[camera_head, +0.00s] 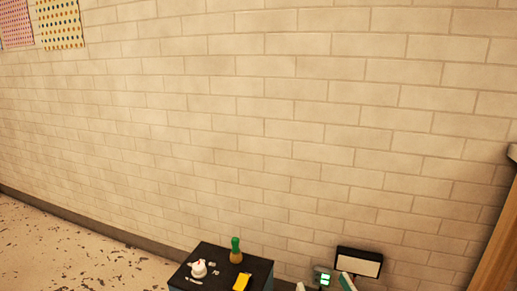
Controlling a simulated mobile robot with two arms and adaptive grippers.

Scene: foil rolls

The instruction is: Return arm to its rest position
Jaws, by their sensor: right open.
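My right gripper (324,284) shows only in part at the bottom edge of the head view, right of the small dark table. Its two pale fingertips are apart, with a small green-lit part showing between them. I cannot tell whether that part is on the gripper or behind it. No held object shows. The rest of the right arm is cut off by the frame. My left gripper is not in view. No foil roll can be made out.
A dark-topped table (212,261) carries a green-and-tan bottle (236,251), a white item (199,268) and a yellow item (241,282). A black-framed white panel (358,263) is beside the gripper. A brick wall (250,130) fills the background. Speckled floor (70,245) is clear at left.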

